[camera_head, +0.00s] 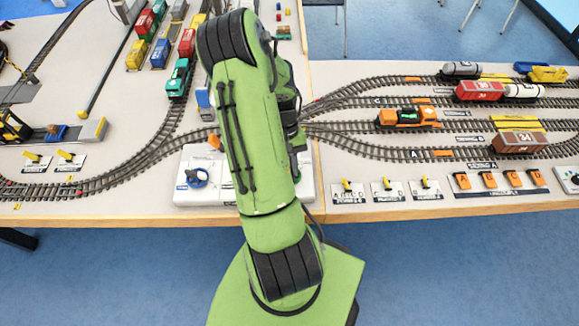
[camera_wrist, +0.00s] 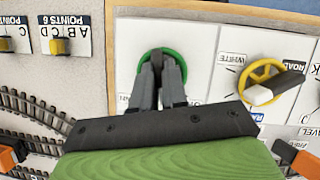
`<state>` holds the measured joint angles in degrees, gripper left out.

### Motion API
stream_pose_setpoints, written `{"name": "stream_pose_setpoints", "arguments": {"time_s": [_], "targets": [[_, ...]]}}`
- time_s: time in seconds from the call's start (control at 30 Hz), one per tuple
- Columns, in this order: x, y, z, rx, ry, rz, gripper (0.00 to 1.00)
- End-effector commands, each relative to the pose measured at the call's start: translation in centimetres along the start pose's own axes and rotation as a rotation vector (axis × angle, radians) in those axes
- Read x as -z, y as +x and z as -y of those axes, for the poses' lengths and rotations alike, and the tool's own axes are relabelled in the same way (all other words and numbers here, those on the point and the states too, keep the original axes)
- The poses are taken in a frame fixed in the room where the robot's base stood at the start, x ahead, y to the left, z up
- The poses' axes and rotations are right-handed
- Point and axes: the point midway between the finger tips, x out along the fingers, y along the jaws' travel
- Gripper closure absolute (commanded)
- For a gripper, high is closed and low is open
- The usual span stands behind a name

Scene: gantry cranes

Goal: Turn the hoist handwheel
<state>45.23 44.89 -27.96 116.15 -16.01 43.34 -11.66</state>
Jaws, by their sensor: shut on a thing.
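A green handwheel (camera_wrist: 181,66) shows in the wrist view as a round rim on a white panel (camera_wrist: 202,40). My gripper (camera_wrist: 163,62) reaches down over the middle of this wheel. Its two dark fingers are close together and shut on the wheel, covering its hub and near rim. The label by the green wheel is mostly hidden, so I cannot read whether it names the hoist.
A yellow wheel (camera_wrist: 252,75) with a pale grip stands to the right in the wrist view; a yellow lever (camera_wrist: 60,46) is at left. In the head view a blue wheel (camera_head: 197,178) sits left of my arm. Model tracks and trains (camera_head: 408,117) cover the table.

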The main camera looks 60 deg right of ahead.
Motion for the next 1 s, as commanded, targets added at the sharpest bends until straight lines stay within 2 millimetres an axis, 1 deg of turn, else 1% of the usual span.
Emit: {"name": "stream_pose_setpoints", "arguments": {"time_s": [0.2, 0.4, 0.97, 1.0], "targets": [[0.06, 0.01, -0.1, 0.049, 0.12, -0.003, 1.0], [0.06, 0.0, -0.07, 0.076, 0.182, -0.003, 1.0], [0.04, 0.0, -0.07, 0.086, 0.208, -0.002, 1.0], [0.04, 0.0, -0.06, 0.086, 0.208, -0.002, 0.83]]}}
